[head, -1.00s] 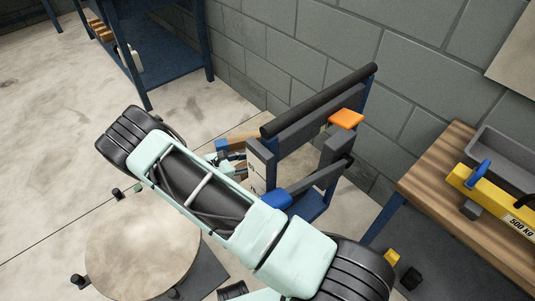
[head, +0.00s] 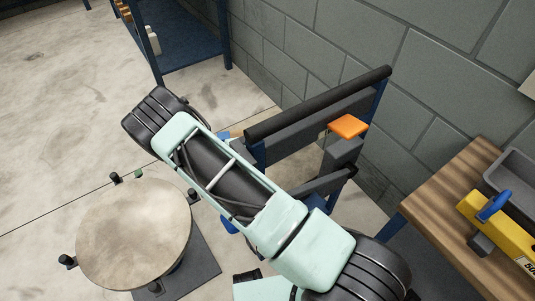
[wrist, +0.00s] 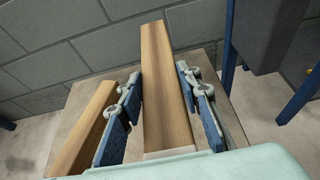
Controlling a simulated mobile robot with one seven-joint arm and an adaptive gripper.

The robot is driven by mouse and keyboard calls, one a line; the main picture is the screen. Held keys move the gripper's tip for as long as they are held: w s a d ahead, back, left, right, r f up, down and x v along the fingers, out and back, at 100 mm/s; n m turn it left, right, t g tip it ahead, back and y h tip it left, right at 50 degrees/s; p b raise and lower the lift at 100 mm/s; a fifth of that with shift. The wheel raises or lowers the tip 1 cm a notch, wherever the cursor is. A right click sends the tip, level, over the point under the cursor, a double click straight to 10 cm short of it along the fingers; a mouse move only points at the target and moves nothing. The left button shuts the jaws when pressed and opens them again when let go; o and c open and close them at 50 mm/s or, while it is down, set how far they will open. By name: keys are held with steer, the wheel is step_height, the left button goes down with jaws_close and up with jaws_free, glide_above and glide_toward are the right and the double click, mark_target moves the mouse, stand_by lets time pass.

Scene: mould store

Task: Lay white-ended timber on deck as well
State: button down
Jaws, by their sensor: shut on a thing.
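My gripper (wrist: 160,78) is shut on a timber (wrist: 166,100), with one blue-padded finger on each side of it. The timber's near end (wrist: 170,154) looks pale in the wrist view. A second timber (wrist: 82,130) lies left of my gripper, roughly alongside and apart from the held one. A pale board, seemingly the deck (wrist: 228,108), shows beneath them; I cannot tell whether the held timber touches it. In the head view my arm hides the gripper and almost all of the timber.
A dark-railed blue frame (head: 320,110) with an orange pad (head: 348,126) stands against the block wall (head: 345,40). A round-topped stool (head: 135,232) is at left. A wooden bench (head: 450,200) with a yellow beam (head: 500,225) and grey tray is at right. Open floor lies upper left.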

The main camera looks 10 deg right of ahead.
step_height(320, 180, down, 10)
steer(key=shift+r+b, duration=0.1)
steer(key=shift+b, duration=1.1)
steer(key=shift+f, duration=0.2)
steer(key=c, duration=1.4)
jaws_free()
steer(key=shift+r, duration=0.1)
steer(key=shift+r, duration=0.2)
steer(key=p+v, duration=0.1)
steer(key=v, duration=1)
steer(key=shift+s+a, duration=0.15)
steer(key=shift+a, duration=0.2)
steer(key=shift+a, duration=0.15)
